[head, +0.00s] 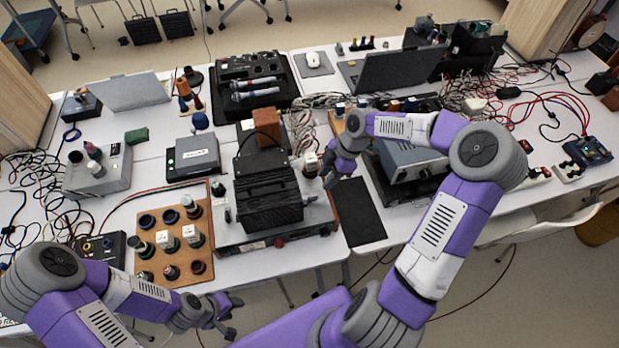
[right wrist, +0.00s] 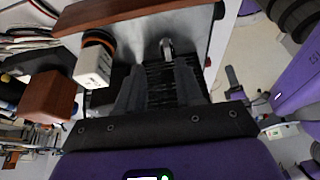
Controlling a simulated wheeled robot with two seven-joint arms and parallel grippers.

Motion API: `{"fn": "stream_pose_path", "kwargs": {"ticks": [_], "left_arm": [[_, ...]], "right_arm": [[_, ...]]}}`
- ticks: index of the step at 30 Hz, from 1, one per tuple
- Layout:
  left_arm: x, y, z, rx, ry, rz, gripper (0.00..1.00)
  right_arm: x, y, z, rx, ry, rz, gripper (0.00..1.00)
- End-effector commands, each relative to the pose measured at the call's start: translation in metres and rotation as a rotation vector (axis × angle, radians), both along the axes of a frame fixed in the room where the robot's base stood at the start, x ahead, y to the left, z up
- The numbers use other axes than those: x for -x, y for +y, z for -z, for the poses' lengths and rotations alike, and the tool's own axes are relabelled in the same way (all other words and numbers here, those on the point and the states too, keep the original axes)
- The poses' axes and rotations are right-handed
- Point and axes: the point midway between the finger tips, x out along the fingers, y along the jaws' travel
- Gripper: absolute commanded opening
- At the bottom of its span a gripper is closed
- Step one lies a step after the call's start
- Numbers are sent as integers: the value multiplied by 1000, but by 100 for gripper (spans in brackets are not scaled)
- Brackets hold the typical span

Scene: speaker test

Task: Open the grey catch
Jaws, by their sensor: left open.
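A black ribbed box (head: 267,195) with a handle sits on a grey metal base (head: 240,237). My right gripper (head: 328,174) is at the right side of this box. In the right wrist view its two fingers (right wrist: 158,80) are apart, with dark ribbing seen between them and no object clearly held. My left gripper (head: 232,318) is open and empty, low in front of the table edge.
A white block with an orange ring (right wrist: 93,62) is close beside my right fingers. A brown board (head: 145,222) with cups and white-topped pieces lies left of the base. A black mat (head: 357,212) lies right of it, and a grey instrument (head: 408,160) stands behind my right forearm.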

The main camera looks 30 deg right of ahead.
Motion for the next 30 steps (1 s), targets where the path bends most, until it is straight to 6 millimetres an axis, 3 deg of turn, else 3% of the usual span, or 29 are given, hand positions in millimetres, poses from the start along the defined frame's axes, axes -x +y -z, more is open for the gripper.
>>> {"fn": "stream_pose_path", "kwargs": {"ticks": [13, 26, 30], "left_arm": [[2, 0, 19, 1, 3, 1, 43], [2, 0, 21, 1, 3, 1, 43], [2, 0, 21, 1, 3, 1, 43]], "right_arm": [[-3, 23, 59, -1, 3, -6, 36], [-4, 27, 69, 0, 3, -2, 36], [-4, 27, 68, 0, 3, -2, 15]]}}
